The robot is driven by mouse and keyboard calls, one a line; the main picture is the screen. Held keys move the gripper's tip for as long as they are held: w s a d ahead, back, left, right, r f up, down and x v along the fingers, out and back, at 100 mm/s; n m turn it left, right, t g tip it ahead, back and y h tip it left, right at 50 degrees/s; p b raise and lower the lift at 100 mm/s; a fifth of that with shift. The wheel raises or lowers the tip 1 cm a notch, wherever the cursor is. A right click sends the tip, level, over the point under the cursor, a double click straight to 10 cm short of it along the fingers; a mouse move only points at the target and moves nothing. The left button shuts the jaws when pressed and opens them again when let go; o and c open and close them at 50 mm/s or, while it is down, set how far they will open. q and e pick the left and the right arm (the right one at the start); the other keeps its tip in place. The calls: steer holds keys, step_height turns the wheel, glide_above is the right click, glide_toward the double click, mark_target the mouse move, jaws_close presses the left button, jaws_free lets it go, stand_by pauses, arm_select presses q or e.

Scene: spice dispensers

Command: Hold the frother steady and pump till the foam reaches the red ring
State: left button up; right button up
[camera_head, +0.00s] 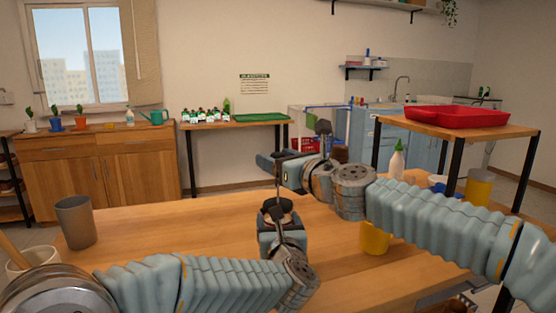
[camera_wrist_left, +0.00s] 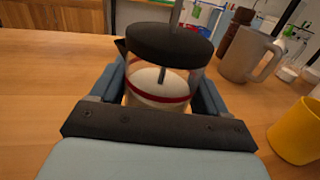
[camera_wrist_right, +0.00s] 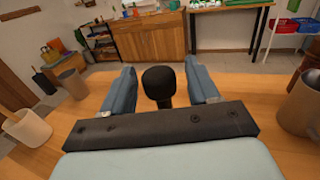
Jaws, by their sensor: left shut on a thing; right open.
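The frother is a clear glass jug with a black lid (camera_wrist_left: 168,44), a thin metal rod and a red ring (camera_wrist_left: 158,97). White liquid or foam (camera_wrist_left: 152,80) shows inside, close to the ring; its exact level against the ring is hard to tell. My left gripper (camera_head: 279,222) is shut around the glass, which stands upright. In the head view the rod (camera_head: 278,187) rises from the lid toward my right gripper (camera_head: 276,164). In the right wrist view the black plunger knob (camera_wrist_right: 159,82) sits between the open fingers, with gaps on both sides.
A grey tumbler (camera_head: 75,222) and a beige cup (camera_head: 32,260) stand at the table's left. A yellow cup (camera_head: 374,240) stands right of the frother. A metal mug (camera_wrist_left: 251,56) and a brown mill (camera_wrist_left: 236,36) stand near it. Bare wood lies left of the frother.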

mark_target(278, 191)
jaws_close()
steer(key=shift+w+a+f, duration=0.15)
steer(key=shift+f, duration=1.55)
jaws_free()
steer(key=shift+s+d, duration=0.2)
steer(key=shift+s, duration=0.05)
